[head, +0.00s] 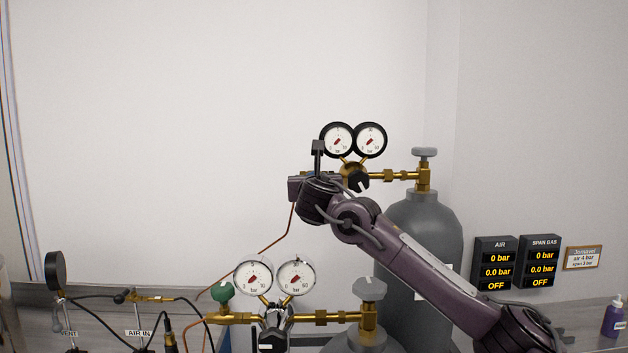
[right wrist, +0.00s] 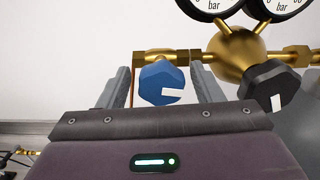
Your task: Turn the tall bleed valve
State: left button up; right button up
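The tall bleed valve's blue knob (right wrist: 160,85) shows in the right wrist view, on a brass fitting left of the tall cylinder's regulator (right wrist: 240,52). My right gripper (right wrist: 160,70) is open, with one grey finger on each side of the knob. A gap shows between the knob and each finger. The twin-gauge regulator (head: 353,170) sits just right of the gripper, on the tall grey cylinder (head: 425,232). My left gripper is not in view.
A shorter cylinder's regulator with twin gauges (head: 274,277) and a green knob (head: 223,291) stands below. A black regulator knob (right wrist: 270,86) is close to the right finger. Readout boxes (head: 518,262) hang at right. The wall area at upper left is clear.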

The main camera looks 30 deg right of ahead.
jog(key=shift+w+d+f, duration=0.1)
jog(key=shift+d, duration=0.05)
jog(key=c, duration=0.9)
jog(key=shift+o, duration=0.2)
